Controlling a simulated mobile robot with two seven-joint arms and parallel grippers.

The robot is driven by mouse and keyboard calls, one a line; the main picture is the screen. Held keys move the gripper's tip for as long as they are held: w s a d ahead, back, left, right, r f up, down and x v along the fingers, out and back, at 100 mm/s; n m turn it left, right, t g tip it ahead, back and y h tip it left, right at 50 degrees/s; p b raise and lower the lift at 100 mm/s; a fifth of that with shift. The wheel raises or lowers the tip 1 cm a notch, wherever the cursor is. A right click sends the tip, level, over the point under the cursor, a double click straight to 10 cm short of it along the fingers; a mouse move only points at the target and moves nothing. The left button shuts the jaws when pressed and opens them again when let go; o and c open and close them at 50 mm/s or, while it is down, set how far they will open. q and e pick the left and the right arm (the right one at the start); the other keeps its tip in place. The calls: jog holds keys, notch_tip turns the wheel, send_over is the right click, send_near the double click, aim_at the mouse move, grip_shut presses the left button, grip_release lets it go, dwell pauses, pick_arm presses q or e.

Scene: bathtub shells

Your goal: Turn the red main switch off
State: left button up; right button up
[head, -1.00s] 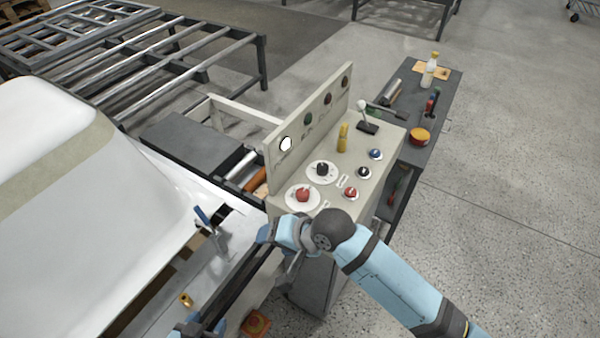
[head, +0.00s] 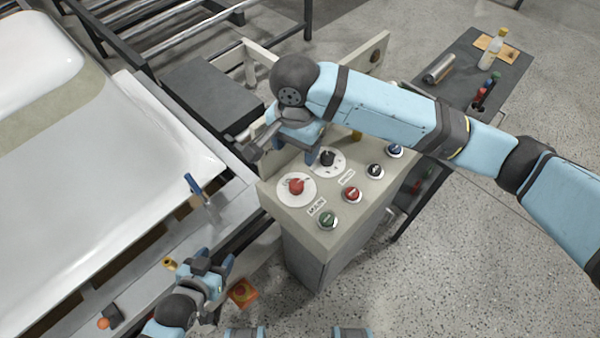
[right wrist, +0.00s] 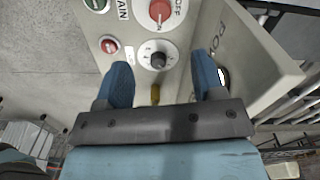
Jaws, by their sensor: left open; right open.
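The red main switch (head: 296,187) is a red knob on a round white dial, on top of the beige control box. In the right wrist view the knob (right wrist: 160,12) is at the top edge, with "OFF" lettered beside it. My right gripper (head: 296,148) is open and empty above the panel, just behind the red knob and apart from it. In the right wrist view its two blue fingers (right wrist: 163,70) are spread, with the black selector knob (right wrist: 158,59) showing beyond the gap. My left gripper (head: 213,260) is open and empty at the lower left, away from the box.
The panel also holds a red button (head: 351,194), a green button (head: 327,220), a black one (head: 375,171) and a blue one (head: 395,151). An upright back plate (head: 375,60) rises behind. A white tub shell (head: 90,180) fills the left.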

aim_at(296, 184)
notch_tip(296, 184, down, 14)
jog(key=shift+s+r+p, duration=0.1)
jog(key=shift+r+p, duration=0.05)
jog(key=shift+p, duration=0.15)
jog(key=c, duration=0.9)
